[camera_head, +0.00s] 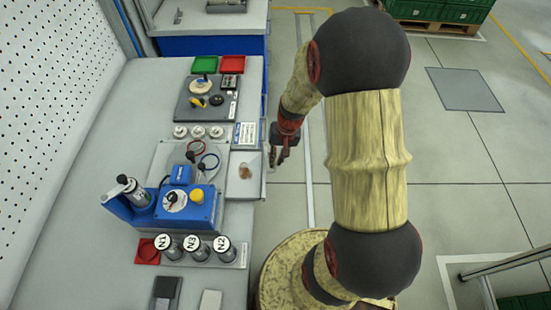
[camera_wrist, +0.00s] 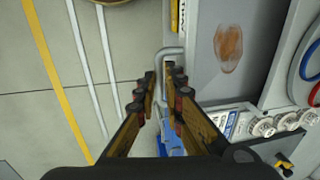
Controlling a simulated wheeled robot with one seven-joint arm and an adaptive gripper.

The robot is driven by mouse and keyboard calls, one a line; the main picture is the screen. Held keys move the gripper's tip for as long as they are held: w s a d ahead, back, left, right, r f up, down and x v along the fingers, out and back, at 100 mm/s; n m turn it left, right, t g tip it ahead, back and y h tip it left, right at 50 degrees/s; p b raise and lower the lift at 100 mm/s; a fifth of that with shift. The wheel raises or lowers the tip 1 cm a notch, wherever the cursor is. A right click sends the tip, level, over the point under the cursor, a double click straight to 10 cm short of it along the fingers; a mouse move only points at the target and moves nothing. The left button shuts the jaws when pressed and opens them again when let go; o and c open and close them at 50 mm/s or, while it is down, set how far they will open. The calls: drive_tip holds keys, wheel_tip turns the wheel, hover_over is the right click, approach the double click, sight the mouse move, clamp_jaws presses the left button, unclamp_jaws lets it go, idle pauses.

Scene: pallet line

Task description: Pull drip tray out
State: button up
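The drip tray (camera_head: 244,187) is a grey tray with a brown stain, set at the right edge of the bench in the head view. In the wrist view the tray (camera_wrist: 250,72) fills the upper right, and its grey bar handle (camera_wrist: 169,52) sticks out from its left side. My gripper (camera_head: 278,160) is beside the tray's outer edge. In the wrist view my gripper (camera_wrist: 161,75) has one finger on each side of the handle bar. The fingers are apart, with narrow gaps around the bar; contact cannot be made out. The fingers hide part of the handle.
A blue device (camera_head: 187,207) with a yellow knob stands left of the tray. Labelled cylinders (camera_head: 194,246) stand in front of it. White round pieces (camera_head: 198,131) and a label card (camera_head: 246,135) lie behind the tray. The floor (camera_head: 460,150) right of the bench is mostly clear.

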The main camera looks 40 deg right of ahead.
drive_tip(key=shift+o, duration=0.4)
wheel_tip(320, 180, up, 12)
drive_tip(key=s+d, duration=0.1)
drive_tip(key=shift+s+d, duration=0.15)
drive_tip(key=shift+d, duration=0.2)
drive_tip(key=shift+f, duration=0.1)
idle(0.4)
